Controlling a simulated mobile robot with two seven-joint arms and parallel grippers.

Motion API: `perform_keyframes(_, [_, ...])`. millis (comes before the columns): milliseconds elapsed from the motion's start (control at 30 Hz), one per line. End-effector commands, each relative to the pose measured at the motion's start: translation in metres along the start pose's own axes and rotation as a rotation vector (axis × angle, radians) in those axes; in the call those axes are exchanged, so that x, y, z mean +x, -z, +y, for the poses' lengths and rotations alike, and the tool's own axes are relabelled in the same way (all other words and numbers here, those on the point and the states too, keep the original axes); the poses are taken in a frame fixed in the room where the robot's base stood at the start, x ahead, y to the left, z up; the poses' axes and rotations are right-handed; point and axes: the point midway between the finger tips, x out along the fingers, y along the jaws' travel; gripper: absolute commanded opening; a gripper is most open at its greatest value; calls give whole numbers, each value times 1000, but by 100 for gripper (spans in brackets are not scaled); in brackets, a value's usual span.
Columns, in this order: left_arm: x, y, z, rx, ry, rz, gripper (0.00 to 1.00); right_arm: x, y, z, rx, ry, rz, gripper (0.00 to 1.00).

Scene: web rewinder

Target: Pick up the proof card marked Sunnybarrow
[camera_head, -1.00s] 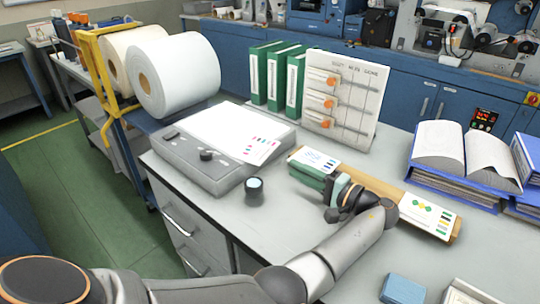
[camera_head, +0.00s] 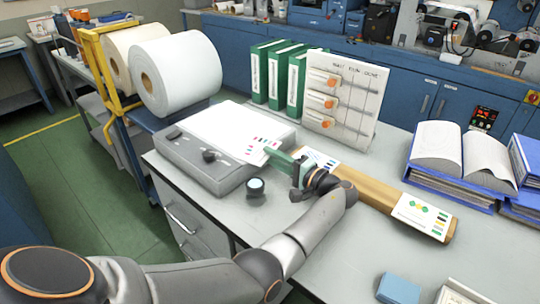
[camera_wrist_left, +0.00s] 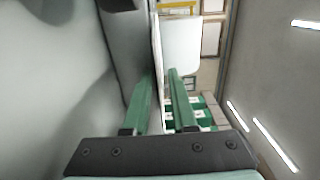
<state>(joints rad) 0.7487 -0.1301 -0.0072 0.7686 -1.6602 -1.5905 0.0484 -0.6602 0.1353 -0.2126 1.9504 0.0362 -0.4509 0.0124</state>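A long wooden board (camera_head: 375,192) lies on the grey bench. A white card with blue marks and colour stripes (camera_head: 325,158) lies at its far left end, partly behind my left gripper. A white card with green and yellow diamonds (camera_head: 425,214) lies at its near right end. The lettering on both is too small to read. My left gripper (camera_head: 277,155) has its green fingers pointing left over the edge of the printed white sheet (camera_head: 225,128). My right gripper is out of view.
The sheet lies on a grey sloped console (camera_head: 200,165), with a small black round object (camera_head: 255,188) beside it. Green binders (camera_head: 275,75) and a panel with orange knobs (camera_head: 340,95) stand behind. Open blue binders (camera_head: 465,160) stand right; a blue block (camera_head: 402,289) lies in front.

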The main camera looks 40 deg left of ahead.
Motion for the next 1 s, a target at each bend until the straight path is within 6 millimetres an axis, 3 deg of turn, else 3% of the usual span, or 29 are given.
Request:
perform_keyframes(67, [0, 0, 0, 0, 0, 0, 25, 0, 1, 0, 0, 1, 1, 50])
perform_keyframes(500, [0, 0, 0, 0, 0, 0, 1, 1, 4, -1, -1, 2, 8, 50])
perform_keyframes(1000, [0, 0, 0, 0, 0, 0, 0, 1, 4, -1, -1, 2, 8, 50])
